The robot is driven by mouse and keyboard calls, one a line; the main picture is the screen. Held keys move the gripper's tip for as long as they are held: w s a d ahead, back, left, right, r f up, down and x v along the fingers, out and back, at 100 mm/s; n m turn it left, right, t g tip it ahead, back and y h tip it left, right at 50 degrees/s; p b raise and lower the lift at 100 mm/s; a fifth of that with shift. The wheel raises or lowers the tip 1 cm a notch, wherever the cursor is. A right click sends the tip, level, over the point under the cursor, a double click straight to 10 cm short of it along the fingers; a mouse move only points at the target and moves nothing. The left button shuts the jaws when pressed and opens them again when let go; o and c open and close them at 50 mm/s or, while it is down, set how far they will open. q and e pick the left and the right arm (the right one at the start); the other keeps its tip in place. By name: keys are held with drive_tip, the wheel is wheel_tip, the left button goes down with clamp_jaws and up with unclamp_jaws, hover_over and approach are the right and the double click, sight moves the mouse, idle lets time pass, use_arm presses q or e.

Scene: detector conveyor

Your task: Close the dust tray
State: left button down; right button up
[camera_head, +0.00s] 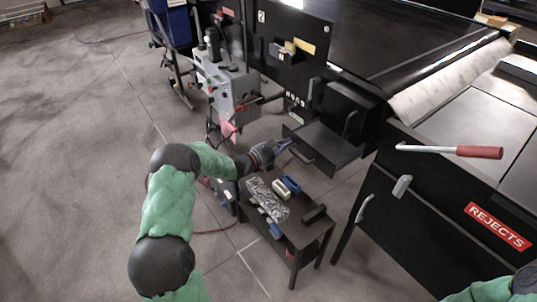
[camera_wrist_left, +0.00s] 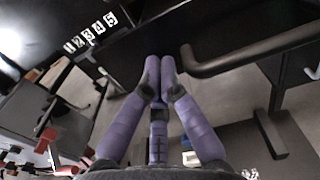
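The dust tray (camera_head: 330,150) appears to be the black, open-topped tray that sticks out below the dark machine housing in the head view. It stands pulled out, with a bar handle (camera_head: 301,155) at its front. My left gripper (camera_head: 288,143) is at the tray's front, near the handle. In the left wrist view its purple fingertips (camera_wrist_left: 160,66) are together with nothing visible between them. A thick dark bent bar (camera_wrist_left: 255,57), likely the tray handle, runs just right of the fingertips. Whether they touch it is unclear. My right gripper is out of view.
A small black cart (camera_head: 315,226) with brushes and blocks stands below my left gripper. A grey control box (camera_head: 232,88) stands behind it. The black rejects cabinet (camera_head: 420,215) with handles is at right. Open floor lies at left.

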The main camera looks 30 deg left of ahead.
sight(317, 130)
use_arm(q)
drive_tip(key=b+x, duration=0.3)
drive_tip(key=x, duration=1.2)
drive_tip(key=shift+f, duration=0.1)
drive_tip(key=shift+w+d, duration=0.25)
drive_tip(key=shift+w, duration=0.35)
drive_tip(key=shift+r, duration=0.3)
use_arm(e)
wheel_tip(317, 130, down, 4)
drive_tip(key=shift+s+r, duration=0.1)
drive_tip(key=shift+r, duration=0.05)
use_arm(q)
drive_tip(key=shift+r, duration=0.1)
